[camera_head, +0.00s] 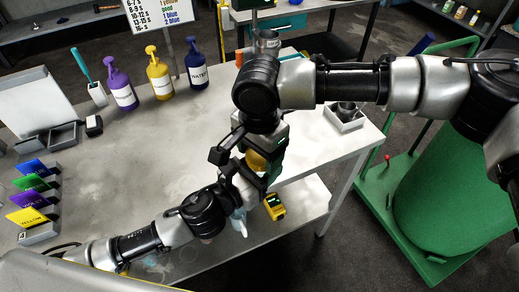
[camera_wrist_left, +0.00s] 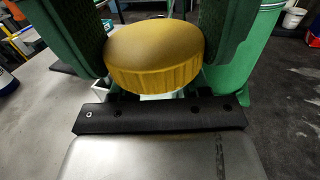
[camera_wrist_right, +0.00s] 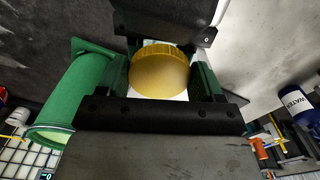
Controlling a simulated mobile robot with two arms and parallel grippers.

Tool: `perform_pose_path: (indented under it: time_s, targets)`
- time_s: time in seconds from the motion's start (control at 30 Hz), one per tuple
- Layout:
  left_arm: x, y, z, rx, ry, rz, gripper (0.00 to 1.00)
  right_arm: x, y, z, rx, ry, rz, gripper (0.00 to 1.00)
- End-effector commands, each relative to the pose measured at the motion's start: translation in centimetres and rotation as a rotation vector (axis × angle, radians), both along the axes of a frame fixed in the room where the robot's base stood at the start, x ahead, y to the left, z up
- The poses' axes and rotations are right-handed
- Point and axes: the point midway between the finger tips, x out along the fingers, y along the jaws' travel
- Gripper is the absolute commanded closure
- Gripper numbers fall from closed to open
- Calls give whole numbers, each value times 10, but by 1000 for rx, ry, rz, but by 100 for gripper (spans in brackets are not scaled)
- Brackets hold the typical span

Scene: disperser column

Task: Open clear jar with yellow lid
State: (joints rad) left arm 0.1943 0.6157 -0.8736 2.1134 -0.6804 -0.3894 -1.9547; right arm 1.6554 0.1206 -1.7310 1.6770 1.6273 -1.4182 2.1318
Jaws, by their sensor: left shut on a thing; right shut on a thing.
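The yellow lid (camera_head: 256,160) of the clear jar shows between my grippers, above the table's front edge. My right gripper (camera_head: 262,158) comes down from above and is shut around the lid; the lid sits between its fingers in the right wrist view (camera_wrist_right: 159,72). My left gripper (camera_head: 247,180) reaches in from the lower left and is shut on the jar. The lid's ribbed rim and top show between its fingers in the left wrist view (camera_wrist_left: 155,55). The jar's clear body is mostly hidden; I cannot tell whether the lid is loose on it.
Purple (camera_head: 119,88), yellow (camera_head: 159,74) and dark blue (camera_head: 195,64) pump bottles stand along the table's back. Colored cards (camera_head: 33,183) are at the left. A yellow device (camera_head: 274,206) lies below my grippers. The table's middle (camera_head: 150,150) is clear.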

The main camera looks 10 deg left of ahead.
Motion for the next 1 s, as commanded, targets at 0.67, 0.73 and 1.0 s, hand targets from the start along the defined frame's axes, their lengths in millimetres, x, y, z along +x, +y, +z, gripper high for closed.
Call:
perform_pose_path:
  time_s: [0.67,0.73,1.0]
  targets:
    - [-4,-4,1,-3,-3,-14,100,-1,-2,2,0,-5,1005,63]
    - [-4,-4,1,-4,-2,-15,100,0,-2,2,-3,-7,1164,63]
    - [-4,-5,1,-4,-2,-16,100,2,-4,3,-12,-9,1773,63]
